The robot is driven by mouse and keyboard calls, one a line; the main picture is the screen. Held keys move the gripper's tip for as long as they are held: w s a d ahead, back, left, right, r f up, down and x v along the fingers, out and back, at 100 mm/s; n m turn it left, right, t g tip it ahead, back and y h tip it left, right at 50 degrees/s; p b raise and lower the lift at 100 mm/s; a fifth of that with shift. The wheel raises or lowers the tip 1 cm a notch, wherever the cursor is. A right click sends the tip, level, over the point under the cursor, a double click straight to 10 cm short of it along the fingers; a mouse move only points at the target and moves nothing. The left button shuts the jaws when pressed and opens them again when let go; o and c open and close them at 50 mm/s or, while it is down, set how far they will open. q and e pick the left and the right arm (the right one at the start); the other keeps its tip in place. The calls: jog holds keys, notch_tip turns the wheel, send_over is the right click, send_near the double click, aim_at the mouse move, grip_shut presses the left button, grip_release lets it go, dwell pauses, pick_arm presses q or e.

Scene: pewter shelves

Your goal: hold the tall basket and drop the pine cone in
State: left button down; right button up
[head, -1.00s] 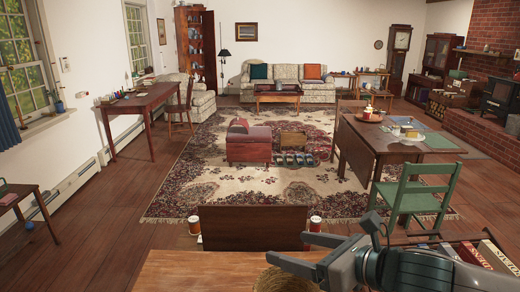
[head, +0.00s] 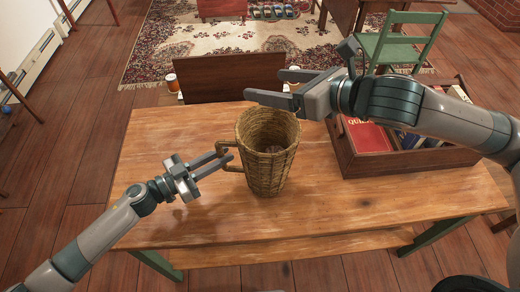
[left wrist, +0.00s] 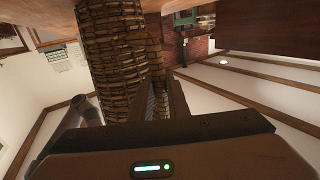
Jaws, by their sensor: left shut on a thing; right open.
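The tall basket (head: 268,170), woven and tan-brown, stands upright on the wooden table. My left gripper (head: 226,154) is shut on the basket's side handle (head: 233,146) from the left. In the left wrist view the woven wall of the basket (left wrist: 112,62) rises just beyond the fingers. My right gripper (head: 266,86) is open and empty, above and behind the basket's far rim. A small brownish shape shows deep inside the basket; it may be the pine cone, but I cannot tell for sure. No pine cone shows elsewhere.
The wooden table (head: 210,222) is clear in front of the basket. A brown wooden crate (head: 405,160) with books stands to the right. A dark wooden panel (head: 228,77) rises behind the table, and a green chair (head: 398,48) stands beyond.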

pick_arm(q)
jog(key=c, duration=1.6)
grip_release()
jog(key=v, duration=1.2)
